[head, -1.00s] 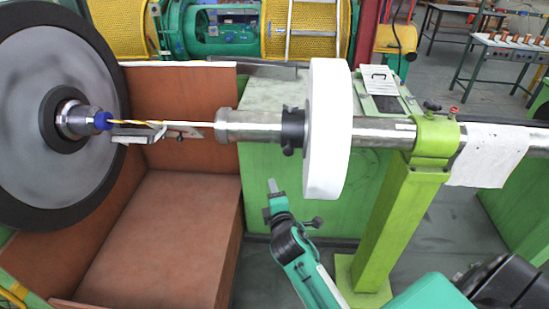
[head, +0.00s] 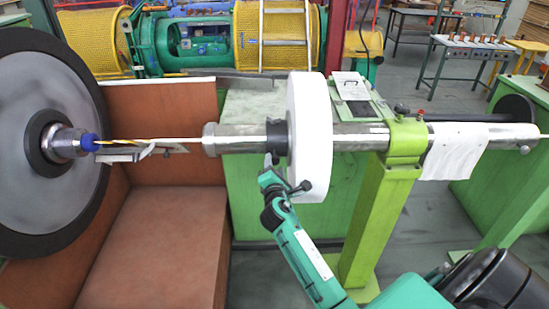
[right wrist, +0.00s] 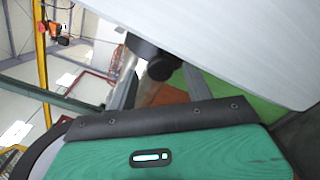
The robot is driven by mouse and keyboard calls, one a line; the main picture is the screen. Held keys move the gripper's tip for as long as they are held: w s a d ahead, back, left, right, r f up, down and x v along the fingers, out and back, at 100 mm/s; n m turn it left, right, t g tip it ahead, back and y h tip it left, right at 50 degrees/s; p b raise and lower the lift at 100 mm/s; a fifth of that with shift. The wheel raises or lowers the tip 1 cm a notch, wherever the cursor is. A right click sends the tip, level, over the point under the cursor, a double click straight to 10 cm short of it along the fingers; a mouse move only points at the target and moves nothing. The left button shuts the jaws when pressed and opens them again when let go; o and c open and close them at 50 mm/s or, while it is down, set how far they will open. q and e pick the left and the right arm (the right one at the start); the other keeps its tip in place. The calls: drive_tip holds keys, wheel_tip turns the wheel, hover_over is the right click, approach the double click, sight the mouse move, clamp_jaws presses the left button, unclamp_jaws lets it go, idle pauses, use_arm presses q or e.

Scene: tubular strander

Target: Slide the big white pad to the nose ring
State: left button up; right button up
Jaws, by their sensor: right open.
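The steel nose ring (head: 210,139) is the wider collar at the tube's left end. My right gripper (head: 268,161) is just below the black ring, left of the pad. In the right wrist view its fingers (right wrist: 160,86) stand apart, with a black knob (right wrist: 152,60) between and beyond them and the pad (right wrist: 240,45) close at right. My left gripper is not in view.
A green post (head: 382,200) carries the tube right of the pad. A white cloth (head: 454,150) hangs over the tube farther right.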

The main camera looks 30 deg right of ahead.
sight(274, 163)
drive_tip(key=shift+x, duration=1.6)
clamp_jaws()
drive_tip(key=shift+a, duration=0.1)
